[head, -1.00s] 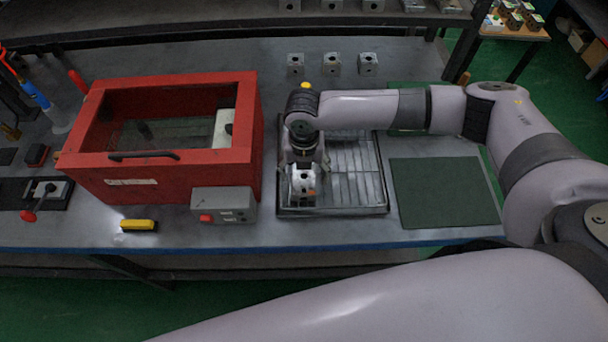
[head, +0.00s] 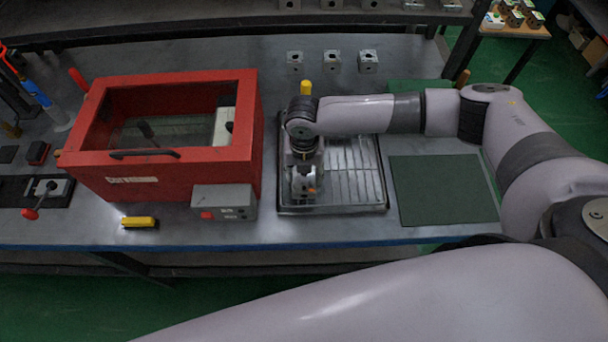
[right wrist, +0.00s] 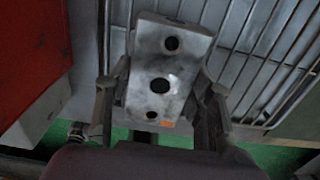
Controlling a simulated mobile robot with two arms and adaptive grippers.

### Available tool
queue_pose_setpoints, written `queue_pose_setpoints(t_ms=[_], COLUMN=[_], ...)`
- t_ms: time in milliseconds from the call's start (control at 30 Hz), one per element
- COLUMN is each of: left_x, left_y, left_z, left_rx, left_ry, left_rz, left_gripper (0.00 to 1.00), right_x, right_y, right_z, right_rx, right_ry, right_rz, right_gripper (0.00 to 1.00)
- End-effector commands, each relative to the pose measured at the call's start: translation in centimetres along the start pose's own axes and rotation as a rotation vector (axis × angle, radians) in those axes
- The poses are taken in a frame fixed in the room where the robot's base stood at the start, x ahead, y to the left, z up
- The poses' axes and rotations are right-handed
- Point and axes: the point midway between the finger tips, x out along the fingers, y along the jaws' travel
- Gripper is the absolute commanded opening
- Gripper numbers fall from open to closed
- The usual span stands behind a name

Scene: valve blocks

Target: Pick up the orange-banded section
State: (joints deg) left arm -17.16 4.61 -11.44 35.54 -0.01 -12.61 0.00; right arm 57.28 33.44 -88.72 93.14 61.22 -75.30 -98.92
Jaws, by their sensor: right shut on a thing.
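The orange-banded section is a grey metal valve block (head: 305,184) with a small orange mark. It is at the left part of the wire-racked tray (head: 381,207). In the right wrist view the block (right wrist: 160,75) shows a row of dark round holes, and the orange mark is at its near end. My right gripper (head: 304,172) is over the tray and shut on this block, with one finger on each side in the right wrist view (right wrist: 162,95). The pictures do not clearly show whether the block touches the rack. My left gripper is not in view.
A red box with a window (head: 180,156) stands left of the tray, with a grey control box (head: 225,198) in front. A clear dark green mat (head: 443,190) lies to the right. Several grey blocks (head: 331,62) stand behind. A yellow-topped thing (head: 306,87) shows behind my wrist.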

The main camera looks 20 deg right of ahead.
Motion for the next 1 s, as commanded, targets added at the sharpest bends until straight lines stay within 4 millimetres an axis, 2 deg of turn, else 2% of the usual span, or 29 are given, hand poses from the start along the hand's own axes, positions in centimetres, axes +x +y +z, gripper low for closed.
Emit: queue_pose_setpoints(t_ms=[67,467,767,1000], left_x=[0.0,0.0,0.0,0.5], left_y=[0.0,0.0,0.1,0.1], left_z=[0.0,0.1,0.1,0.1], left_rx=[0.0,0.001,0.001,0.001], left_ry=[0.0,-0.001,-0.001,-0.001], left_rz=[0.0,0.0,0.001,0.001], left_gripper=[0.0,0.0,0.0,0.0], right_x=[0.0,0.0,-0.3,-2.6], right_y=[0.0,0.0,0.0,0.1], right_z=[0.0,0.0,0.1,0.1], right_rx=[0.0,0.0,0.001,-0.001], right_ry=[0.0,0.0,-0.002,-0.003], right_rz=[0.0,-0.001,0.001,0.004], right_gripper=[0.28,0.02,0.02,0.02])
